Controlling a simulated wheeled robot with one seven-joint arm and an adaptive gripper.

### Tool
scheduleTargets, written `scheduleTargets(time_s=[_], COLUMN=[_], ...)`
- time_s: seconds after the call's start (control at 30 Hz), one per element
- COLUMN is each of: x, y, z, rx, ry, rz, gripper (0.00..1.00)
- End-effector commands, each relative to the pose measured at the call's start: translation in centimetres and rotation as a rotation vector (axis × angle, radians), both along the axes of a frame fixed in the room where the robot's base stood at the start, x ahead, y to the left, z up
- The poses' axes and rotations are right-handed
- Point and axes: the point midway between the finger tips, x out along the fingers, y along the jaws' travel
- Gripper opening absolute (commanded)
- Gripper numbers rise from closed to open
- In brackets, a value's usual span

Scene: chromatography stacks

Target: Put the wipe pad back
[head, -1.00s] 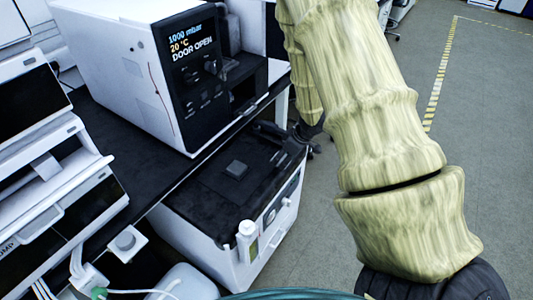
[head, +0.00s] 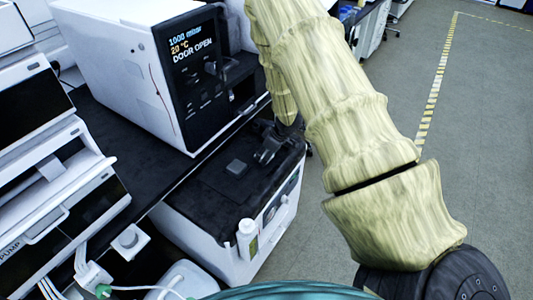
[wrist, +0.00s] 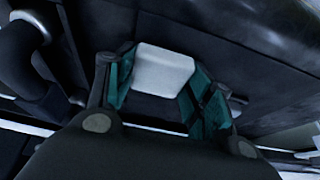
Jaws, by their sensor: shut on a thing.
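A pale grey-white block, which looks like the wipe pad (wrist: 163,70), sits between the teal-lined fingers of my gripper (wrist: 160,95) in the wrist view. The fingers touch its two sides, so my gripper is shut on it. In the head view my dark gripper (head: 268,152) hangs low over the black top of the white floor-standing unit (head: 205,208), near its far right part. The pad cannot be made out in the head view. I cannot tell whether it touches the surface below.
A small dark square piece (head: 236,167) lies on the unit's black top, left of my gripper. A white bottle (head: 246,240) stands at the unit's front corner. A white oven-like instrument (head: 130,75) reading "DOOR OPEN" stands behind on the black bench (head: 130,155). Open floor lies right.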

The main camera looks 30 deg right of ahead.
Motion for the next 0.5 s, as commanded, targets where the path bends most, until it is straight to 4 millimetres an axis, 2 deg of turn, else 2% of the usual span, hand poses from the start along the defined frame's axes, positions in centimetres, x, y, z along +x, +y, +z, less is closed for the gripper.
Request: scheduleTargets(time_s=[0.5], x=[0.02], y=[0.00], z=[-0.72], rx=[0.000], ry=[0.000], rz=[0.001], gripper=[0.30])
